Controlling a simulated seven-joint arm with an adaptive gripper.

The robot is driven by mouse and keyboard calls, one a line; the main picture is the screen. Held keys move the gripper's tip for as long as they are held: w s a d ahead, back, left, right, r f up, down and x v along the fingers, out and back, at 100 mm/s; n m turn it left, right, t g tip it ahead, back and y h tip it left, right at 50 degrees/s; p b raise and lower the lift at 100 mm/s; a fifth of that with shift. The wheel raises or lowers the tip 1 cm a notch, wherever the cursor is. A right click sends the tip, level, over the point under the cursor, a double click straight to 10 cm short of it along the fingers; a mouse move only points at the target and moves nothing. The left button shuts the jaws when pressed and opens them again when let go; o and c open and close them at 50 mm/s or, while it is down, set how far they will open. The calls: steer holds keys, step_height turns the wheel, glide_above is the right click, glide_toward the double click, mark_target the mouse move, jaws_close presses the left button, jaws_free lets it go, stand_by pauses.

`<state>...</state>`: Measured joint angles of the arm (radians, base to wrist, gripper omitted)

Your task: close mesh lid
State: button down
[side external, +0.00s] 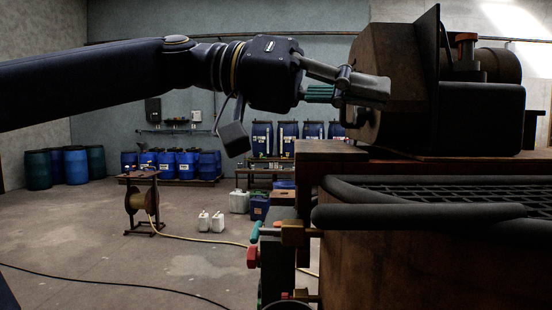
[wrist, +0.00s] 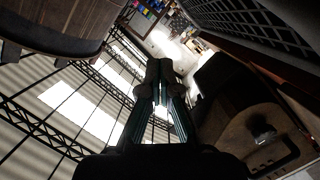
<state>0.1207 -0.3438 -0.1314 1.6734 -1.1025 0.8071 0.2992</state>
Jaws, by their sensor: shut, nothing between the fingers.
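The dark mesh lid (side external: 465,190) shows at the right of the side view as a black grid in a thick rounded frame, lying nearly flat over the brown vat (side external: 400,265). I cannot tell whether it sits fully down. A dark grid panel (wrist: 285,28), likely the same mesh, crosses the upper right of the wrist view. My gripper (side external: 372,90) is shut and empty, left of and above the mesh, in front of the motor housing in the picture. Its fingertips (wrist: 160,68) meet in the wrist view. Contact with the housing cannot be judged.
A dark motor and gearbox unit (side external: 400,60) stands above the vat's back edge. Valves with a red knob (side external: 253,257) stick out at the vat's left side. Blue drums (side external: 180,162) and a hose reel (side external: 140,202) are far back. The floor at left is open.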

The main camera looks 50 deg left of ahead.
steer(key=s+d+f+m, duration=0.1)
steer(key=f, duration=0.1)
steer(key=s+d+f+m, duration=0.1)
steer(key=f, duration=0.1)
steer(key=s+d+f+m+t+y, duration=0.1)
steer(key=f, duration=0.1)
steer(key=shift+f+m, duration=0.3)
steer(key=shift+m, duration=0.1)
steer(key=shift+s+d+f+m+y, duration=0.15)
steer(key=shift+f+m, duration=0.2)
steer(key=shift+f, duration=0.3)
steer(key=shift+s+d+f+m+y, duration=0.15)
steer(key=shift+f+m, duration=0.2)
steer(key=shift+f, duration=0.25)
steer(key=shift+w+f, duration=0.1)
steer(key=shift+f, duration=0.05)
